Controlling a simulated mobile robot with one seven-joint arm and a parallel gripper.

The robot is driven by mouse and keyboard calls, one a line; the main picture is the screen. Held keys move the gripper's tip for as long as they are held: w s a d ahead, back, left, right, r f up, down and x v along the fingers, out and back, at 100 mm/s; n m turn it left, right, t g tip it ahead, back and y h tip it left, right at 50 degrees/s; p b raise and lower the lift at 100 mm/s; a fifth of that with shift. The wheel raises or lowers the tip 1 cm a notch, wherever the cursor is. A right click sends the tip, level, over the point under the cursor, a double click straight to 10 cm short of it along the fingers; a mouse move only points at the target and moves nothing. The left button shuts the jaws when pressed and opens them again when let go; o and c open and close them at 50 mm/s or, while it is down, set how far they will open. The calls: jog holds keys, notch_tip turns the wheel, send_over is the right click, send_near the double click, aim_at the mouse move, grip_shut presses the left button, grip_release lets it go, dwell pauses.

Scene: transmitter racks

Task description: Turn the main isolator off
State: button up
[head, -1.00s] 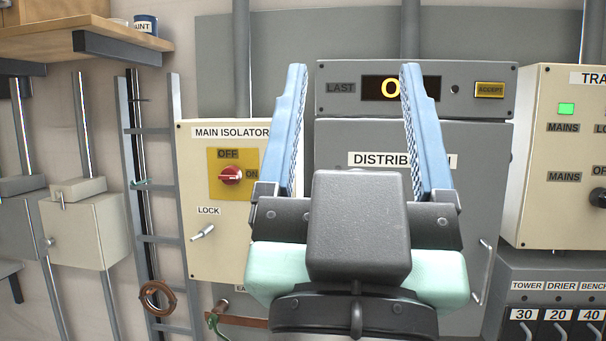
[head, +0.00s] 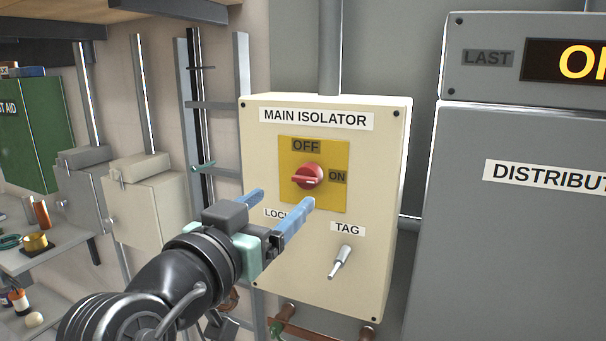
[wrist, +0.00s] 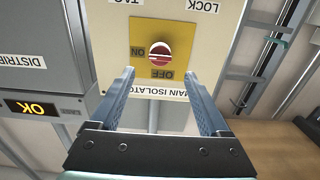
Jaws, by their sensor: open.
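The main isolator (head: 390,150) is a cream wall box with a yellow plate (head: 340,202) and a red rotary knob (head: 308,177). OFF is printed above the knob and ON to its right. The knob's handle bar lies roughly level, in line with ON. My gripper (head: 281,199) is open and empty, in front of the box, low and left of the knob in the head view. The wrist view is upside down and shows the knob (wrist: 158,52) ahead, between the lines of the spread fingers and apart from them. My gripper partly hides the LOCK label.
A metal lever (head: 340,262) sits under the TAG label on the box. The grey distribution cabinet (head: 510,240) stands to the right. A ladder-like rack (head: 215,105) and cream box (head: 145,205) are left, with a shelf (head: 40,255) of small items.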

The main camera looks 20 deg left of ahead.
aim_at(303, 182)
jog(key=w+p, duration=0.2)
jog(key=w, duration=0.5)
jog(key=shift+w+d+r, duration=0.1)
jog(key=shift+w+d, duration=0.05)
jog(key=shift+w, duration=0.8)
grip_shut()
